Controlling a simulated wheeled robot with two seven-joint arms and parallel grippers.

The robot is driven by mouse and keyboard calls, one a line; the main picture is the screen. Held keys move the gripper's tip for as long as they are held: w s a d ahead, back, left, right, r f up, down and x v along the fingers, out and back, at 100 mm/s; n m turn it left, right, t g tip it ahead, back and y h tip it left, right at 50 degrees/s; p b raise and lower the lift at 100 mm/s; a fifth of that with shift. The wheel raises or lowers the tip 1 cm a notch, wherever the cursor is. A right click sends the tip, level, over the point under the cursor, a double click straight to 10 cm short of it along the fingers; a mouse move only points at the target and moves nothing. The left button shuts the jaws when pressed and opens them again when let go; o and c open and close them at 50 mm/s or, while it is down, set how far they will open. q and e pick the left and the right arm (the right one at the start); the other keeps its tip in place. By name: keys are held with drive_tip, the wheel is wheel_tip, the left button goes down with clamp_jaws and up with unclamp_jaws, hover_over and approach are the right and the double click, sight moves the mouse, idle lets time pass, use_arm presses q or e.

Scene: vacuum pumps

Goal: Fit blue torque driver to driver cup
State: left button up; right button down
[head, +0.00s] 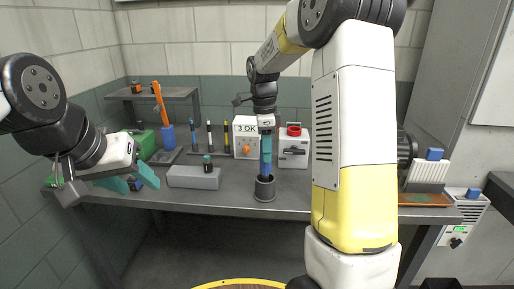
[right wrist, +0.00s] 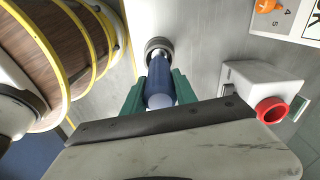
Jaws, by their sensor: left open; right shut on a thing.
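The blue torque driver (head: 266,168) is upright between the teal fingers of my right gripper (head: 266,150). In the right wrist view the driver (right wrist: 160,84) lies along the view between both fingers (right wrist: 160,92). The dark round driver cup (head: 265,190) stands at the table's front edge, directly below the driver; it also shows in the right wrist view (right wrist: 154,45). The driver's lower end meets the cup's opening in the picture; how deep it sits I cannot tell. My left gripper (head: 134,184) is open and empty at the table's left front.
A grey block (head: 194,178) with a small dark green-topped item stands left of the cup. A white box with a red ring (head: 293,148) and a white panel with an orange knob (head: 246,138) stand behind. An orange-handled tool in a blue holder (head: 167,134) is at back left.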

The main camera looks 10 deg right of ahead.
drive_tip(key=c, duration=0.9)
unclamp_jaws()
drive_tip(key=shift+f, duration=0.1)
drive_tip(key=r, duration=0.7)
drive_tip(key=shift+a+r, duration=0.2)
drive_tip(key=shift+r, duration=0.25)
